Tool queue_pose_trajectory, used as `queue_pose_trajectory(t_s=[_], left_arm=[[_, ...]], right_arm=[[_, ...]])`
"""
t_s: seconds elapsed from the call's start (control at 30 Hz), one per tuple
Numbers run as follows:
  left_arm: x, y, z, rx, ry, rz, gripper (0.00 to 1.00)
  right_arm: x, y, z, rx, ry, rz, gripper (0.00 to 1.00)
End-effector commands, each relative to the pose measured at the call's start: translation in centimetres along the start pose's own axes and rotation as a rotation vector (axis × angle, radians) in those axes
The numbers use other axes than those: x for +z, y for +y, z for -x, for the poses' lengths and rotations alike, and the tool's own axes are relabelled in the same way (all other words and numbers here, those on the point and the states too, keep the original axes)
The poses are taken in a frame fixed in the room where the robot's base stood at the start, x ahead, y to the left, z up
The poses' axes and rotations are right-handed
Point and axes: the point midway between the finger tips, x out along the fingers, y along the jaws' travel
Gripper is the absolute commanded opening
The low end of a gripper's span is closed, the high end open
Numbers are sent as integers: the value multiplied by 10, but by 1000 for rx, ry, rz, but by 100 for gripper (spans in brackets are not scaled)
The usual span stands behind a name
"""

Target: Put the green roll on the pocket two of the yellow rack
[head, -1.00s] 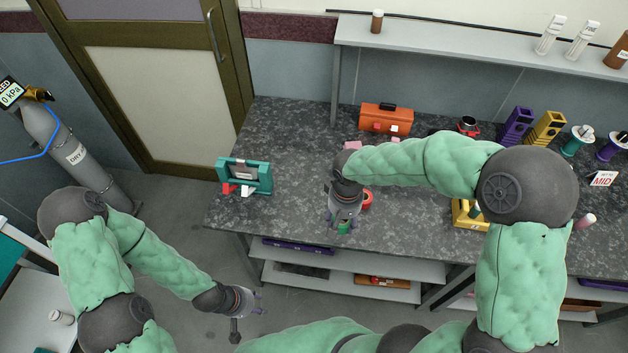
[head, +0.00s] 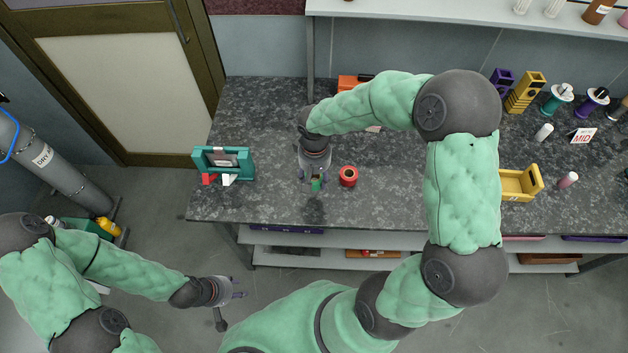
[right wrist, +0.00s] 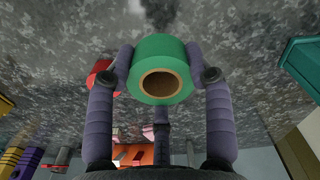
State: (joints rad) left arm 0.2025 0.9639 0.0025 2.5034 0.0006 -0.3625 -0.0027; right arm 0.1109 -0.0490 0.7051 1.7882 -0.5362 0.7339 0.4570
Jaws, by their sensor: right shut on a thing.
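My right gripper (head: 315,184) is shut on the green roll (head: 316,185), above the dark speckled bench. In the right wrist view the green roll (right wrist: 150,52) sits between the fingers, its brown core facing the camera. A yellow stepped block with holes (head: 526,92) stands at the back right beside a purple one. A yellow open holder (head: 516,185) with a raised end lies nearer the front. I cannot tell which of these is the yellow rack, and no pocket numbers are readable. My left gripper (head: 238,289) is open and empty, off the bench.
A red roll (head: 348,176) lies just right of my right gripper. An orange box (head: 350,83) is partly behind my right arm. Spools (head: 556,98), small bottles (head: 568,180) and a sign (head: 583,136) crowd the right side.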

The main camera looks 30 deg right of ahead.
Motion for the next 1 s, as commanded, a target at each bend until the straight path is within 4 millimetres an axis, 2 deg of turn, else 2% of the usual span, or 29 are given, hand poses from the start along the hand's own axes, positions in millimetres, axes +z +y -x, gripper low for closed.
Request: queue_pose_trajectory(t_s=[0.03, 0.2, 0.43, 0.7, 1.0], left_arm=[[0, -2, -5, 0, 0, 0, 40], [0, -4, -10, 0, 0, 0, 40], [-1, -5, -13, 0, 0, 0, 40], [-1, -10, -28, 0, 0, 0, 40], [-1, -10, -27, 0, 1, 0, 40]], right_arm=[[-6, 2, -12, 0, -3, -1, 15], [-22, 6, -29, -1, 1, -1, 15], [-30, 9, -38, -1, 1, -1, 15], [-33, 10, -73, 0, 0, 0, 15], [-33, 10, -72, 0, 1, 0, 15]])
